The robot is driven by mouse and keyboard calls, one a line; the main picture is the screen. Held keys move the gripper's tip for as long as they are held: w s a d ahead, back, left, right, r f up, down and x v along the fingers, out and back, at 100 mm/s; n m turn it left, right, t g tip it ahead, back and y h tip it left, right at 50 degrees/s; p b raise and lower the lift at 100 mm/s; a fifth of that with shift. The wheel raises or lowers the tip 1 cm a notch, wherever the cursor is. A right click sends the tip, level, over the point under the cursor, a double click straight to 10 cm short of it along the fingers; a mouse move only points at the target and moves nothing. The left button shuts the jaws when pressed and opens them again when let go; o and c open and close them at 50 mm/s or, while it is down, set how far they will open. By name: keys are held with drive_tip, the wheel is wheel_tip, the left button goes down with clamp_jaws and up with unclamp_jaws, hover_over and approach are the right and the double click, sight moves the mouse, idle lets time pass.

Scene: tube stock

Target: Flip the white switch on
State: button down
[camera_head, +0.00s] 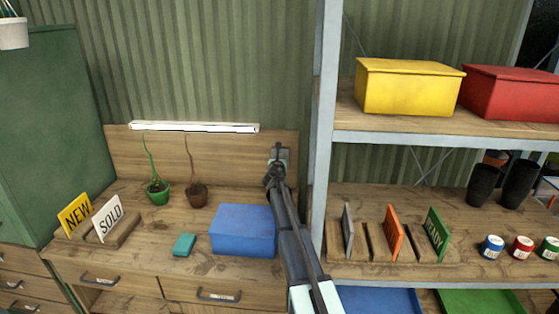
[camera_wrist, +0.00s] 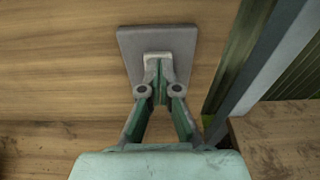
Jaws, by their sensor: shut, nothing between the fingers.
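The white switch (camera_wrist: 158,56) sits on a grey plate (camera_wrist: 186,44) fixed to the wooden back panel. In the wrist view my gripper (camera_wrist: 159,80) is shut and empty, with its fingertips right at the switch and covering its lower middle. I cannot tell whether they press on it. In the head view my gripper (camera_head: 276,168) reaches up to the switch plate (camera_head: 284,152) at the right end of the panel and hides most of it. The rocker's position is not clear.
A white light bar (camera_head: 195,127) runs along the panel's top. Two potted plants, a blue box (camera_head: 243,230), a small teal box (camera_head: 184,244) and NEW and SOLD signs (camera_head: 108,217) stand on the bench. A shelf post (camera_head: 320,130) rises close on the right.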

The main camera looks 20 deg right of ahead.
drive_tip(key=r+v, duration=0.3)
drive_tip(key=v, duration=1)
drive_tip(key=shift+b, duration=0.3)
drive_tip(key=shift+r, duration=0.1)
